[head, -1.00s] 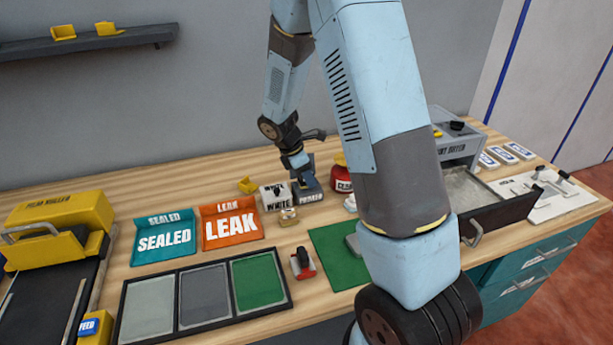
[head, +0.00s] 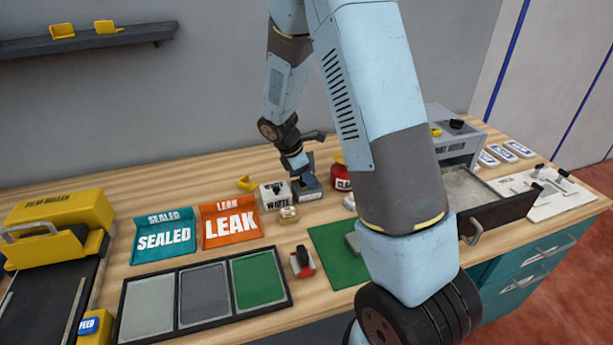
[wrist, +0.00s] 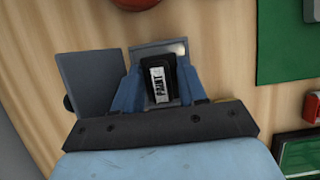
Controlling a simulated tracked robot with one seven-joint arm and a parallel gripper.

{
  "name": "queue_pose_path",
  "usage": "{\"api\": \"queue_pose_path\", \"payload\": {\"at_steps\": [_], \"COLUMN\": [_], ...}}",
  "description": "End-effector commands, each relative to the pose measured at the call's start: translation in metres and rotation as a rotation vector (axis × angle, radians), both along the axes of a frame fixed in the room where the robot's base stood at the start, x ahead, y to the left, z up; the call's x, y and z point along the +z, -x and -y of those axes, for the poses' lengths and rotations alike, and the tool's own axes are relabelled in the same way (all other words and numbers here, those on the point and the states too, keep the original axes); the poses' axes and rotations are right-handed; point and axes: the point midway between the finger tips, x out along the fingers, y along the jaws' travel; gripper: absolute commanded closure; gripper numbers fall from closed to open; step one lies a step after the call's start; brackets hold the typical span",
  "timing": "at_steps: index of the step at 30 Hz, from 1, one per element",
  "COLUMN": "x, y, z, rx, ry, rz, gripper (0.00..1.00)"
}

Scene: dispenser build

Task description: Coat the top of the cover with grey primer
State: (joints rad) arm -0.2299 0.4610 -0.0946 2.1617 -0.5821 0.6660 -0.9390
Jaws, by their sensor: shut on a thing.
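My gripper (wrist: 160,85) is shut on a black-handled tool (wrist: 158,78) with a white label reading PAINT. In the head view, my gripper (head: 297,166) points down at the grey primer container (head: 310,190) at the back of the bench. In the wrist view, a grey open-looking container (wrist: 170,48) lies under the tool, with a flat grey panel (wrist: 85,80) to its left. The tool's lower end is hidden, so I cannot tell whether it touches the primer. A grey block (head: 353,243), perhaps the cover, sits on the green mat (head: 335,262), partly hidden by my arm.
A WHITE container (head: 275,203) stands left of the primer and a red container (head: 342,178) right of it. A small brass-coloured part (head: 288,215) and a red-and-black tool (head: 302,262) stand nearer. SEALED (head: 150,262) and LEAK (head: 220,242) trays are left.

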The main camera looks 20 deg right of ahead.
Motion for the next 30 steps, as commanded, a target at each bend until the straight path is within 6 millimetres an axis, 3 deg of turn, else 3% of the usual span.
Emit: {"api": "queue_pose_path", "payload": {"at_steps": [14,30], "x": [0.002,0.035], "y": [0.000,0.000], "z": [0.000,-0.001], "rx": [0.001,0.002], "ry": [0.000,0.000], "rz": [0.001,0.001], "gripper": [0.85,0.85]}}
